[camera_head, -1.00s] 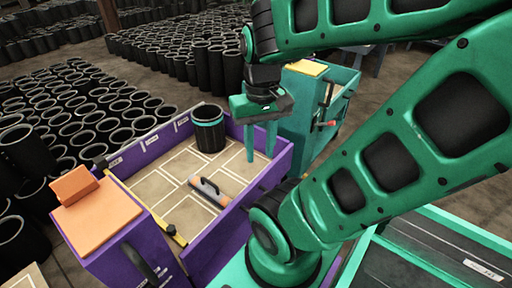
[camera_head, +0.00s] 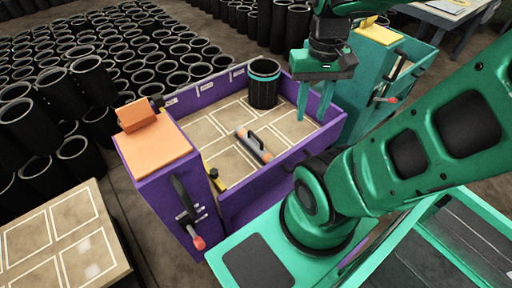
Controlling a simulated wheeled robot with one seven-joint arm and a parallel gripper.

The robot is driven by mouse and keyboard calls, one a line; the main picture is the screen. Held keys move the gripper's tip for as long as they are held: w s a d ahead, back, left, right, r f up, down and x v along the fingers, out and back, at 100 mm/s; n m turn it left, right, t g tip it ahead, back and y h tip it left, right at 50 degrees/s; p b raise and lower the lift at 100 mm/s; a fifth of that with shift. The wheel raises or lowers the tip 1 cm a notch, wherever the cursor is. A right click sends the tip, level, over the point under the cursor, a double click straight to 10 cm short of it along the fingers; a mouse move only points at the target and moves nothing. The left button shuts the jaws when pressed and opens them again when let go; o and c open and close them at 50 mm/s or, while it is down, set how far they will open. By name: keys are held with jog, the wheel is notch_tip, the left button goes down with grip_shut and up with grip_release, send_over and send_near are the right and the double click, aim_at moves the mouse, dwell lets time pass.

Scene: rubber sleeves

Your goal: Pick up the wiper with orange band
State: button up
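The wiper (camera_head: 256,148) with an orange band lies in the purple-walled tray (camera_head: 225,155), near the middle of its tan, white-lined floor. It has a dark handle and a grey and orange body. My gripper (camera_head: 316,103) is teal and hangs over the right part of the tray, up and to the right of the wiper. Its two fingers point down and stand apart, with nothing between them. It does not touch the wiper.
A black sleeve with a teal band (camera_head: 264,85) stands at the tray's back. A purple cabinet with an orange top (camera_head: 157,153) and a yellow-black tool (camera_head: 217,181) are at the left. A teal cart (camera_head: 372,75) is behind right. Several black sleeves fill the back left.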

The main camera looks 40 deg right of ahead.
jog(key=shift+o, duration=0.6)
jog(key=o, duration=0.5)
jog(key=shift+s+r, duration=0.15)
jog(key=shift+s, duration=0.2)
jog(key=o, duration=0.5)
jog(key=shift+d+r+n, duration=0.1)
jog(key=shift+d+n, duration=0.05)
jog(key=shift+n, duration=0.15)
jog(key=o, duration=0.6)
jog(key=w+d+f+n, duration=0.1)
jog(key=w+n, duration=0.1)
jog(key=w+f+n, duration=0.1)
jog(key=w+n, duration=0.1)
jog(key=w, duration=0.1)
jog(key=w+d+f+n, duration=0.1)
jog(key=w, duration=0.2)
jog(key=shift+w+d+f+n+h, duration=0.1)
jog(key=shift+w+d+n+h, duration=0.15)
jog(key=shift+d+n+h, duration=0.15)
jog(key=shift+o, duration=0.2)
jog(key=n, duration=1.8)
send_over(255, 135)
jog(key=shift+y, duration=0.3)
notch_tip(255, 135, down, 24)
jog(key=shift+s+d+f, duration=0.1)
jog(key=shift+f, duration=5.6)
